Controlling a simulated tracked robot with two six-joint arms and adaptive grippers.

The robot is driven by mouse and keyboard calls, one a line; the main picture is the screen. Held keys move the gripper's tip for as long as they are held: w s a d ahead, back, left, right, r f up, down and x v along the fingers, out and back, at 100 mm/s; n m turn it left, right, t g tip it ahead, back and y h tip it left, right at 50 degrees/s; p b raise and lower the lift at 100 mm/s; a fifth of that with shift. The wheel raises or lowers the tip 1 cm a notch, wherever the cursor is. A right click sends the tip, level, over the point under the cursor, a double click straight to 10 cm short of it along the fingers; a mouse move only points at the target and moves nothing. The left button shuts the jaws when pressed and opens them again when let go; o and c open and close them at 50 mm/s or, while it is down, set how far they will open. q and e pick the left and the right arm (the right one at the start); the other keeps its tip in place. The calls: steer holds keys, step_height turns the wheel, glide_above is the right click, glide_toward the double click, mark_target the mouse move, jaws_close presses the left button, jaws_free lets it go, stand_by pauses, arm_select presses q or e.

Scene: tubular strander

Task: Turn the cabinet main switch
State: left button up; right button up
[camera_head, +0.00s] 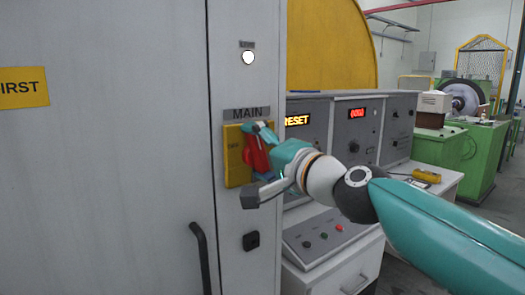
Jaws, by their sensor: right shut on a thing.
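The cabinet main switch has a yellow plate (233,157) under a "MAIN" label, on the narrow right panel of a grey cabinet (110,160). Its red handle (256,155) stands out from the plate and looks slightly tilted. My right gripper (259,158) is at the handle, with one finger above it and another part below. It is shut on the red handle, and its fingers and wrist hide part of the plate and handle. My left gripper is not in view.
A white lamp (248,58) sits above the switch and a black lock (251,241) below. A black door handle (201,258) is on the cabinet. To the right are grey control panels with displays (357,112) and a push-button console (323,237). Green machinery (478,155) stands behind.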

steer(key=shift+w+d+r+m, duration=0.1)
steer(key=shift+d+m, duration=0.1)
steer(key=shift+m, duration=0.7)
steer(key=shift+w+d+r+m, duration=0.1)
steer(key=shift+d+m, duration=0.05)
steer(key=shift+m, duration=0.75)
steer(key=shift+f, duration=0.1)
steer(key=o, duration=0.7)
steer(key=shift+o, duration=0.8)
steer(key=shift+w+d+f, duration=0.1)
steer(key=shift+w+f, duration=0.05)
steer(key=shift+a, duration=0.2)
steer(key=shift+s+d, duration=0.1)
steer(key=shift+s, duration=0.1)
steer(key=v, duration=1.1)
steer(key=shift+s+d, duration=0.25)
steer(key=shift+s, duration=0.05)
